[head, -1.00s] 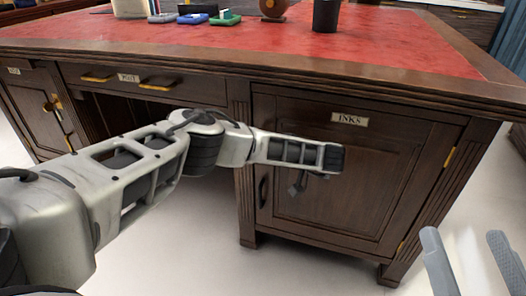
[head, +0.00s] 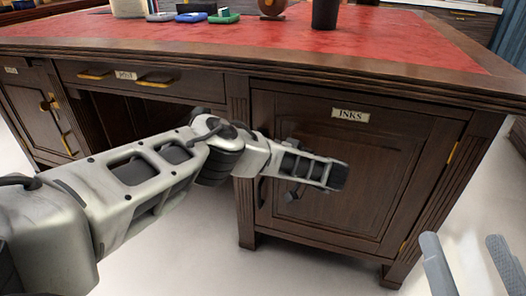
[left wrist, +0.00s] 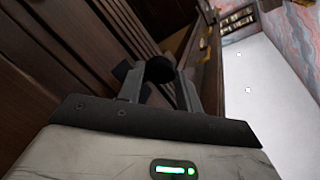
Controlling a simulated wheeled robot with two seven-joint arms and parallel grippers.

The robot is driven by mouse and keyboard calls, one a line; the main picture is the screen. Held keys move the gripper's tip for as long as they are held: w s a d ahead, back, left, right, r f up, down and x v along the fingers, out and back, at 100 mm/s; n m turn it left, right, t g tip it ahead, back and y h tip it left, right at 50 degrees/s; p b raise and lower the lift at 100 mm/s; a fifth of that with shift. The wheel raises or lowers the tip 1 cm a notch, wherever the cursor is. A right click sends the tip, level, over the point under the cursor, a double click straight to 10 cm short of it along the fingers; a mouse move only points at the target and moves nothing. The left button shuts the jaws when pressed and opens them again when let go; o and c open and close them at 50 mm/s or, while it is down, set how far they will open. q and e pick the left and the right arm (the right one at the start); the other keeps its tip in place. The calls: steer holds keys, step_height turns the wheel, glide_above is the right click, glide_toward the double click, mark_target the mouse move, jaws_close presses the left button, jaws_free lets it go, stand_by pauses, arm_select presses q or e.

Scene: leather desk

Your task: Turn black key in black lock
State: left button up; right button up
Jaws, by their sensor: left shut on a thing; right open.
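In the left wrist view my left gripper (left wrist: 160,84) is shut on the black key (left wrist: 159,68), whose dark rounded part shows between the two fingers. The key is close against the dark wooden cabinet front. A dark block beside the fingers may be the black lock (left wrist: 122,70), but it is too dim to be sure. In the head view my left arm reaches in front of the INKS door (head: 350,190) and hides the fingertips, key and lock. My right gripper (head: 465,262) is open and empty at the lower right, apart from the desk.
The wooden desk has a red leather top (head: 400,45) with a black cup (head: 325,14) and small coloured items near the back. A dark door handle (head: 262,190) is partly behind my left arm. Pale floor is free at the right front.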

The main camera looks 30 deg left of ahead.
arm_select(q)
steer(key=shift+y, duration=0.4)
steer(key=shift+a+f+m+y+b, duration=0.15)
steer(key=shift+m+y+b, duration=0.1)
steer(key=shift+y+b, duration=0.4)
steer(key=shift+d+f+m+y+b, duration=0.15)
steer(key=shift+m+y+b, duration=0.1)
steer(key=shift+y+b, duration=0.35)
steer(key=shift+a, duration=0.1)
steer(key=o, duration=0.8)
steer(key=shift+o, duration=1)
steer(key=shift+f, duration=0.1)
